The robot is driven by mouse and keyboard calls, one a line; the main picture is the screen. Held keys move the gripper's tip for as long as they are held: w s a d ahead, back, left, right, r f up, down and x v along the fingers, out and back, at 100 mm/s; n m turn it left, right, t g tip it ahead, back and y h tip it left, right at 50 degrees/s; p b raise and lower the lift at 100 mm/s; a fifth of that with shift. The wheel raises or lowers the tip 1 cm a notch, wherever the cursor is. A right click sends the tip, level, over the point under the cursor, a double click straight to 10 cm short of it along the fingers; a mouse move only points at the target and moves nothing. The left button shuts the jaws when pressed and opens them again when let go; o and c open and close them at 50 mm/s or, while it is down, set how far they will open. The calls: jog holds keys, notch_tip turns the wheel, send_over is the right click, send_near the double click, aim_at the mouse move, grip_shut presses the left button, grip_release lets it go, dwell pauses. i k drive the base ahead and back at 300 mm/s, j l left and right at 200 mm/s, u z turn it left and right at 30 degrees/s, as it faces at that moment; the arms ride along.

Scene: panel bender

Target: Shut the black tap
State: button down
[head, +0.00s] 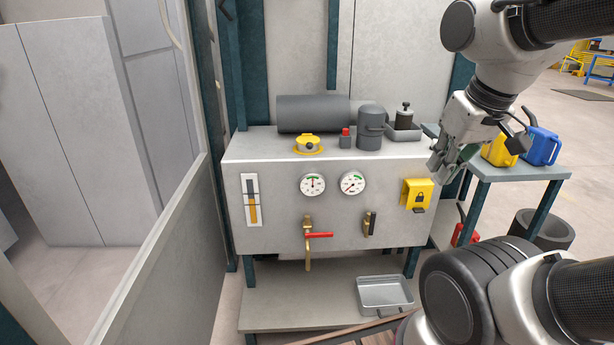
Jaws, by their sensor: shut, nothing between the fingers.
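The black tap (371,223) is on the front panel of the grey cabinet (285,215), low and right of the middle. Its black handle stands nearly upright beside a small brass body. My gripper (438,168) is shut and empty. In the picture it is above and to the right of the black tap, well apart from it, near the cabinet's right end. The gripper's fingers partly overlap a green thing behind them that I cannot make out.
A brass tap with a red handle (319,235) lying level is left of the black tap. Two gauges (332,184) sit above, and a yellow lock box (416,194) to the right. A metal tray (385,293) lies below. A side table (505,172) holds yellow and blue cans.

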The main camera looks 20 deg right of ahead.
aim_at(374, 216)
jog(key=i+j+z, duration=0.1)
jog(key=j+z, duration=0.9)
jog(key=i+l, duration=0.05)
